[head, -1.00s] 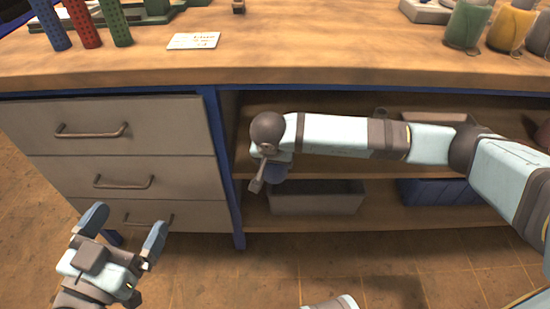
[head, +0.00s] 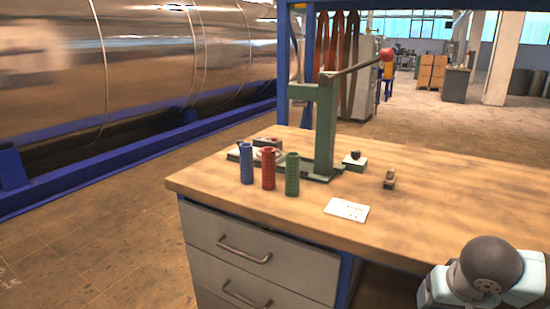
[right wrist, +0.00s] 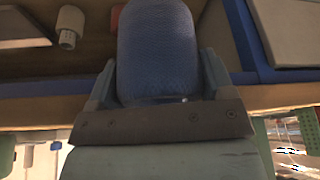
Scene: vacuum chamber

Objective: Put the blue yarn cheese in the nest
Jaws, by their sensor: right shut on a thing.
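In the right wrist view my right gripper (right wrist: 158,82) is shut on a rounded blue thing with a fine woven texture, which I take as the blue yarn cheese (right wrist: 158,45). It sits between the two fingers. In the head view only a part of my right arm shows at the lower right; its gripper and the blue cheese are not visible there. My left gripper is out of view. I cannot make out a nest in these frames.
On the wooden bench (head: 430,195) stand a blue tube (head: 246,163), a red tube (head: 268,168), a green tube (head: 292,173), a green lever press (head: 326,125) and a white card (head: 347,210). Grey drawers (head: 255,258) are below. A large metal cylinder (head: 150,60) lies behind.

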